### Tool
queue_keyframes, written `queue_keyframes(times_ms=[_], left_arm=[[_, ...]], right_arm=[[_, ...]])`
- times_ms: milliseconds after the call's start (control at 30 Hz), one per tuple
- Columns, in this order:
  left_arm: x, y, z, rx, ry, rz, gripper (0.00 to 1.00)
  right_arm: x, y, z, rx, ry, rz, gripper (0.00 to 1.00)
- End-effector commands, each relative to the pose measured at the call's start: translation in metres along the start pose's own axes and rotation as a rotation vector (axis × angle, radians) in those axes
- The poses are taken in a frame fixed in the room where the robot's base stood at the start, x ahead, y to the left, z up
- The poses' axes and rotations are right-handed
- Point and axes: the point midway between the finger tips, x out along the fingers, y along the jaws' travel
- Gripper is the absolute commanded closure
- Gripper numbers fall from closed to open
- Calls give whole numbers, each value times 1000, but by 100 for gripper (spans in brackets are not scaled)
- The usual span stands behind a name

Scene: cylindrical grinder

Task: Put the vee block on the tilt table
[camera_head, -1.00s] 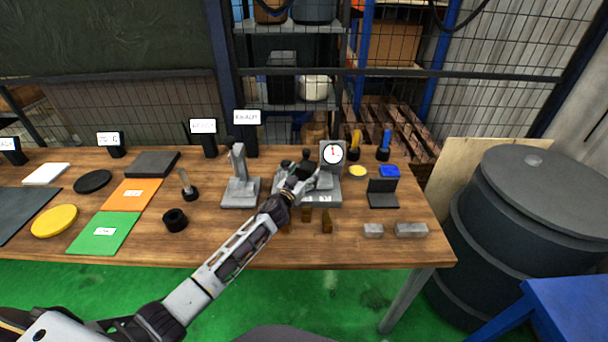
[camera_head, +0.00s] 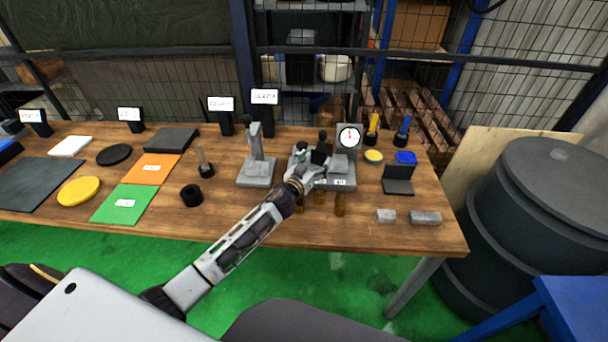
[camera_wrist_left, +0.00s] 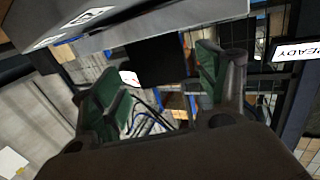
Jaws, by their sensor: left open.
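My left gripper (camera_head: 312,164) is over the front of the grey dial-gauge stand (camera_head: 345,172) and hides part of it. In the left wrist view the left gripper (camera_wrist_left: 160,70) is open, its two green-padded fingers apart. A black block (camera_wrist_left: 155,60) shows between or beyond the fingers, by the grey stand (camera_wrist_left: 180,25); contact cannot be told. A dark block (camera_head: 321,154) shows beside the gripper in the head view. Neither the vee block nor the tilt table can be named surely; a black hinged-looking plate piece (camera_head: 398,181) stands to the right. My right gripper is out of view.
Two small grey blocks (camera_head: 425,218) lie at the table's front right. A grey column stand (camera_head: 257,168) is left of the gripper, with a black ring (camera_head: 191,195) farther left. Coloured mats (camera_head: 124,204) cover the left side. Bare wood (camera_head: 255,215) lies in front.

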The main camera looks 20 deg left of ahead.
Motion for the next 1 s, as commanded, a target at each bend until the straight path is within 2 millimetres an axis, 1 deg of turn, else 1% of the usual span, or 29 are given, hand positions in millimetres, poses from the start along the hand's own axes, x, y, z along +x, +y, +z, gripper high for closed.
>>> queue_keyframes(times_ms=[100, 700, 1000], left_arm=[[-10, 0, 0, 0, -1, -1, 25], [-59, 0, 1, 1, -1, -1, 25], [-74, 0, 0, 0, 0, 0, 25]], right_arm=[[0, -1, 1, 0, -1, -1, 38], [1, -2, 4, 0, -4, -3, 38], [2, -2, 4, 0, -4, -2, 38]])
